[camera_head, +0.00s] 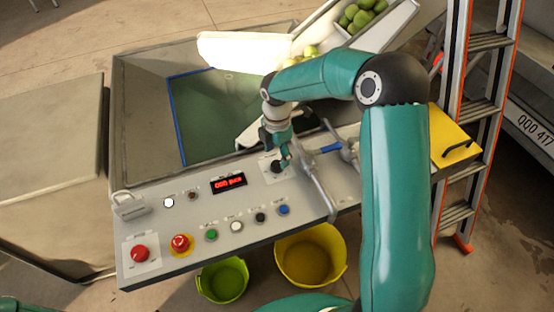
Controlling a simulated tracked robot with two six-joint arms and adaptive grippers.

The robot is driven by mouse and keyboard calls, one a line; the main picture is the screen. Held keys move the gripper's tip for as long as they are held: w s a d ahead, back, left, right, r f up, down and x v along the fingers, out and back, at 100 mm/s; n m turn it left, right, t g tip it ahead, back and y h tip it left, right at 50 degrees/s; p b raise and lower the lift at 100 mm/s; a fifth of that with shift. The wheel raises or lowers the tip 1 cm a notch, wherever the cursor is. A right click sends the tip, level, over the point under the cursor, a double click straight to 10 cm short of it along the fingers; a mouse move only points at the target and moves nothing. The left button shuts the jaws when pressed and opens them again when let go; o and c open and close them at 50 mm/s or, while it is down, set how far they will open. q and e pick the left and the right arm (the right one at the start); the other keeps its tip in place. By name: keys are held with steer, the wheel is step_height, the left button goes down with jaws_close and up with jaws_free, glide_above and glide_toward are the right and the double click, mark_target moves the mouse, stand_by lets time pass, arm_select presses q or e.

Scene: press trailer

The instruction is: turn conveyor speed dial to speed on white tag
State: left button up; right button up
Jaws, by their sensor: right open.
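The conveyor speed dial (277,167) looks like a small black knob on a pale plate, toward the right of the grey control panel (215,205). My right gripper (283,158) points down right at the dial, open, and partly covers it. I cannot tell whether its fingers touch the knob. The dial's pointer and scale marks are too small to read. A whitish piece (129,204) sits at the panel's left corner; I cannot tell whether it is the tag, and no writing on it is readable. My left gripper is out of view.
The panel carries a red display (229,183), a red button (139,253), a red-and-yellow emergency stop (181,243) and several small buttons. A metal bar (316,186) crosses right of the dial. Yellow (334,285) and green (222,296) buckets stand below. A ladder (480,110) stands right.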

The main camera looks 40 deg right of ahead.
mark_target(277, 163)
step_height(277, 163, up, 8)
steer(key=shift+f, duration=0.1)
stand_by(0.5)
